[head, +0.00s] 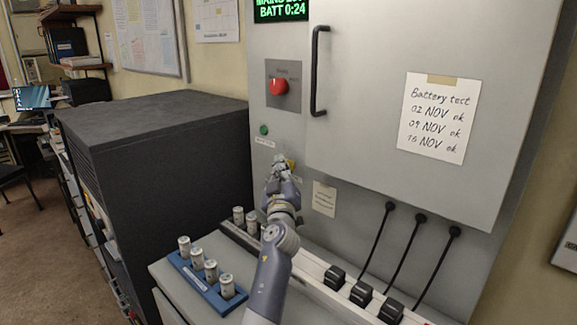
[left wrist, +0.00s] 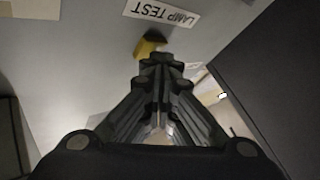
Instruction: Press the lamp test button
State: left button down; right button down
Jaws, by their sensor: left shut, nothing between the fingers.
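The lamp test button is a yellow piece on the grey cabinet front. In the left wrist view the yellow button (left wrist: 150,46) sits beside a white label (left wrist: 162,12) reading LAMP TEST, upside down. In the head view the yellow button (head: 291,163) shows only partly, beside my fingertips. My left gripper (head: 279,162) is shut and empty, reaching up to the panel. In the left wrist view its fingertips (left wrist: 162,62) overlap the lower edge of the button; I cannot tell whether they touch it. My right gripper is out of view.
A red knob (head: 279,87) and a green lamp (head: 264,129) are on the panel above. A black handle (head: 318,70) stands out at the right. A blue rack (head: 207,286) of several cylinders lies below, near black plugs with cables. A dark cabinet (head: 160,140) stands left.

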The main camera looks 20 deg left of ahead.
pick_arm(q)
jog(key=shift+s+a+p, duration=0.2)
jog(key=shift+s+p, duration=0.15)
jog(key=shift+s, duration=0.3)
jog(key=s+p, duration=0.1)
jog(key=s+a+p, duration=0.1)
jog(key=s, duration=0.1)
jog(key=s+p, duration=0.1)
jog(key=shift+s+a, duration=0.35)
dwell(6.6)
